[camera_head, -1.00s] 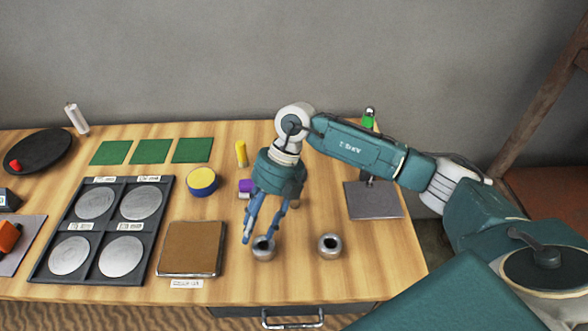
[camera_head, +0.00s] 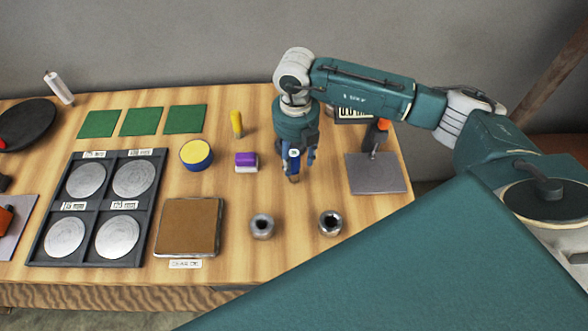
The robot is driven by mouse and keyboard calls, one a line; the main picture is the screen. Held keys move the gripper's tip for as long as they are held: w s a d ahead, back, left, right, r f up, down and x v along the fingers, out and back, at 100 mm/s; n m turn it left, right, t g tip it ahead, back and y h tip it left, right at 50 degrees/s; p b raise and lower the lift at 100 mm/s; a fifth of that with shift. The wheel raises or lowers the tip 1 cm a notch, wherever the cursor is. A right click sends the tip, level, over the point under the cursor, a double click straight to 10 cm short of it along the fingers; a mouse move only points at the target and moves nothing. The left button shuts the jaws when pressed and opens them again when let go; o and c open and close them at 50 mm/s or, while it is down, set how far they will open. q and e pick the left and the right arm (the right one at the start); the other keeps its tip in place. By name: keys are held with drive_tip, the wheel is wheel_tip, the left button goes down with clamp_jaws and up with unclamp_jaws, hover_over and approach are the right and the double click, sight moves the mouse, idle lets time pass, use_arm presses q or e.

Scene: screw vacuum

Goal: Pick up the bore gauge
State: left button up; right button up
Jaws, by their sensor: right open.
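My right gripper (camera_head: 297,163) points down over the middle of the table, with blue fingers open. A small brown thing (camera_head: 294,179) shows at its fingertips. The gripper hides most of it, and I cannot tell whether they touch. I cannot tell for sure which thing is the bore gauge. An orange and dark tool (camera_head: 377,136) stands upright on the grey mat (camera_head: 378,176) to the right, apart from the gripper. A dark box with a digital readout (camera_head: 352,112) is partly behind my arm. My left gripper is not in view.
Two metal rings (camera_head: 262,227) (camera_head: 330,223) stand in front of the gripper. A purple and white block (camera_head: 246,162), a yellow-topped blue tin (camera_head: 196,155) and a yellow cylinder (camera_head: 236,124) are to its left. A brown pad (camera_head: 188,226) and a dark tray (camera_head: 148,222) with metal discs lie further left.

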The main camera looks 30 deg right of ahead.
sight(294, 169)
drive_tip(key=f+p, duration=0.1)
drive_tip(key=f, duration=0.2)
drive_tip(key=shift+a+f+p, duration=0.2)
drive_tip(key=shift+f+p, duration=0.15)
drive_tip(key=shift+f, duration=0.6)
drive_tip(key=shift+w, duration=0.1)
clamp_jaws()
